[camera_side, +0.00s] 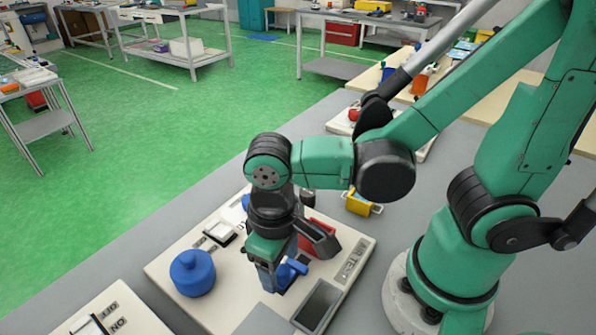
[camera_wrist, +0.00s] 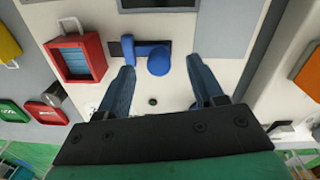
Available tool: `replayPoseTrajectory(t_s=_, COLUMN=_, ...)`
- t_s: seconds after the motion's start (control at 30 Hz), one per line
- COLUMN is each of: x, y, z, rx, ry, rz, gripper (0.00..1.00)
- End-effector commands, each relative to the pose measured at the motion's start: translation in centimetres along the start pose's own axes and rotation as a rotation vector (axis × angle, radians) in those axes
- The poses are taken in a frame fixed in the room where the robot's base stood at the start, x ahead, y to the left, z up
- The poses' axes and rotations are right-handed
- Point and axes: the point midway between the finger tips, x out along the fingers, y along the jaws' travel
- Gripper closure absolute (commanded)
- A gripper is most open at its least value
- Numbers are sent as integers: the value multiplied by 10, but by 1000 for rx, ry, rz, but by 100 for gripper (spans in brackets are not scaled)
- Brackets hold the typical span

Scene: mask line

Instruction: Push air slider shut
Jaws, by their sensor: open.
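The slider appears to be the blue handle with a rounded knob (camera_wrist: 158,60) on the cream panel (camera_wrist: 225,30). In the side view the blue handle (camera_side: 291,273) is beside my fingertips. My gripper (camera_wrist: 161,66) is open, pointing down at the panel, with its two dark blue fingers on either side of the rounded knob. In the side view my gripper (camera_side: 268,278) hides part of the handle. I cannot tell whether a finger touches it, nor the slider's exact position along its dark slot (camera_wrist: 115,49).
A red box (camera_wrist: 88,42) stands left of the handle in the wrist view. A dark screen (camera_side: 318,307) is set in the panel near the handle. A large blue knob (camera_side: 193,273) is at the panel's left. A yellow container (camera_side: 358,203) lies behind the panel.

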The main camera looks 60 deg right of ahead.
Motion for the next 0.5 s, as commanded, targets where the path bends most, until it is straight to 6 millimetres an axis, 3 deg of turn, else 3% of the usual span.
replayPoseTrajectory(t_s=0.2, x=12, y=0, z=0, rx=0, ry=1, rz=-1, gripper=39)
replayPoseTrajectory(t_s=0.5, x=14, y=0, z=0, rx=0, ry=1, rz=-1, gripper=39)
